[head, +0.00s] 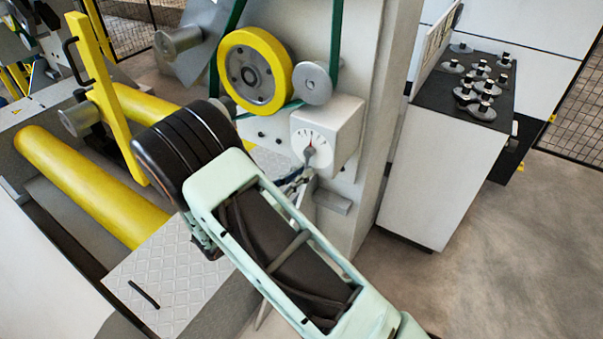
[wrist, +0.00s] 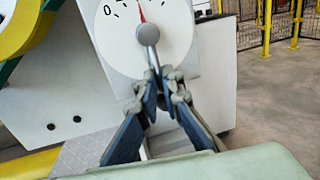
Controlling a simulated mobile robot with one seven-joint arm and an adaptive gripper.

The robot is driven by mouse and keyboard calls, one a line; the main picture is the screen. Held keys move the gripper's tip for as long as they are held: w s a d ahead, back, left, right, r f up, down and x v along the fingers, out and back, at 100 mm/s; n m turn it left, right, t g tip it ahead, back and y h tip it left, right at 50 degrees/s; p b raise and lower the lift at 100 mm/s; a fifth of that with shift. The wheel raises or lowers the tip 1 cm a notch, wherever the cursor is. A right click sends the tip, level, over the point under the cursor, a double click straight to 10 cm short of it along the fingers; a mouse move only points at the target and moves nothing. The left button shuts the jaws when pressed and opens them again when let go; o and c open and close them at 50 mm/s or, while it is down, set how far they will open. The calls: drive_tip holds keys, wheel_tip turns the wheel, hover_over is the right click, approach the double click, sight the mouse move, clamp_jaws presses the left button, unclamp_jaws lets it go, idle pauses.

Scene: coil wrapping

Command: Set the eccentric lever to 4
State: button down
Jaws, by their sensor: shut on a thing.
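The eccentric lever (wrist: 149,42) is a grey lever with a round hub on a white dial (wrist: 110,45). The dial face carries tick marks, a 0 at its left and a red pointer at the top. In the wrist view my gripper (wrist: 157,78) is shut on the lever's lower end, below the hub. In the head view the dial sits on a white box (head: 345,125), with the red pointer near the face's middle. My gripper's fingers (head: 297,184) show just below the dial there, partly hidden by my arm. Other numbers on the dial are cut off or too small to read.
A yellow wheel (head: 255,71) with a green belt is above left of the dial. Yellow rollers (head: 90,187) lie at the left. A cabinet (head: 440,165) with several small metal parts on its black top stands at the right. The floor (head: 540,230) at the right is clear.

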drive_tip(key=shift+a+m, duration=0.1)
drive_tip(key=shift+m, duration=0.2)
drive_tip(key=shift+w+a+r+m+y+b, duration=0.45)
drive_tip(key=shift+m+b, duration=0.3)
drive_tip(key=shift+m, duration=0.55)
drive_tip(key=shift+w+a+r+m+y+b, duration=0.15)
drive_tip(key=shift+a+m+b, duration=0.45)
drive_tip(key=shift+m, duration=0.7)
drive_tip(key=shift+w+a+r+m+y+b, duration=0.25)
drive_tip(key=shift+w+a+m+y+b, duration=0.15)
drive_tip(key=shift+m+b, duration=0.7)
drive_tip(key=shift+m, duration=0.3)
drive_tip(key=c, duration=2.1)
unclamp_jaws()
drive_tip(key=v, duration=1.2)
drive_tip(key=shift+r, duration=0.25)
drive_tip(key=shift+w+a, duration=0.1)
